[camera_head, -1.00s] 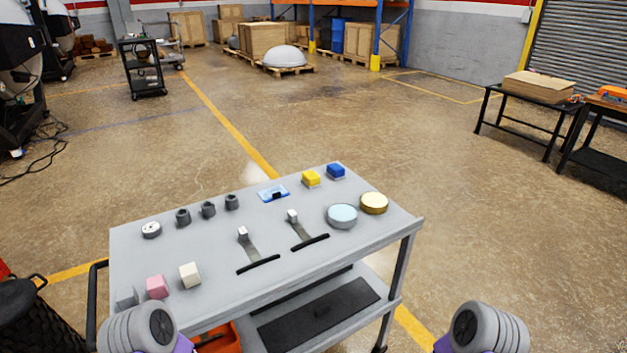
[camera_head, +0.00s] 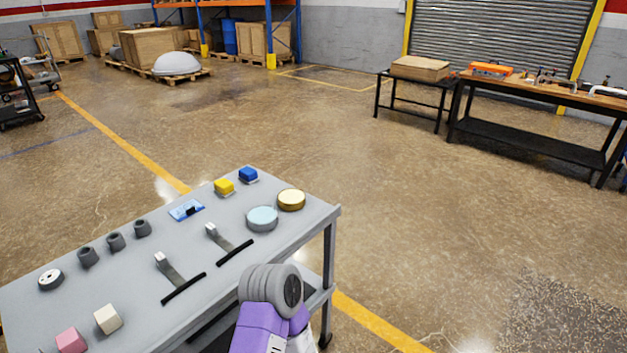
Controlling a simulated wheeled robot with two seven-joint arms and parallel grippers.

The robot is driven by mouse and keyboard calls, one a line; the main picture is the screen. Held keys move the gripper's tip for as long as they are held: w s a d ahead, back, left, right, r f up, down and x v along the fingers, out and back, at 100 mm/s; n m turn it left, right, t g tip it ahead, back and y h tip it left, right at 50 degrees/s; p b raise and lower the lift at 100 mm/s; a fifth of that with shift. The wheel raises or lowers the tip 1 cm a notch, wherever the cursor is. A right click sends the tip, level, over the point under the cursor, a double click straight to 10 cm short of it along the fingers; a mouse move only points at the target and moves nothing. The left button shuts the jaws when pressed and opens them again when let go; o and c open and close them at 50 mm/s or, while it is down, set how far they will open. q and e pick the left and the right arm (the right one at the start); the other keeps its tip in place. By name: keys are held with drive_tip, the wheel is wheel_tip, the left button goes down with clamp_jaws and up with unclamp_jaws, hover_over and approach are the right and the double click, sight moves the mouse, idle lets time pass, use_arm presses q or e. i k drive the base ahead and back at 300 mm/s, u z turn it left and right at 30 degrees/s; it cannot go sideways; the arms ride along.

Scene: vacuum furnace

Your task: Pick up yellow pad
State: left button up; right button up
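Neither of my grippers is in view. Only a grey and purple part of one of my arms shows at the bottom middle, in front of the cart's right side. Nothing touches the yellow pad.
A light blue disc (camera_head: 262,218) and a gold-rimmed disc (camera_head: 291,199) sit right of the pad. Two metal clips with black bars (camera_head: 183,288), dark cylinders (camera_head: 115,242) and pink and white blocks share the cart. A workbench (camera_head: 530,143) stands far right. Floor right of the cart is clear.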

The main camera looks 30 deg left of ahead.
sight(223, 187)
drive_tip(key=z, duration=0.55)
drive_tip(key=i, duration=1.45)
drive_tip(key=u, duration=2.6)
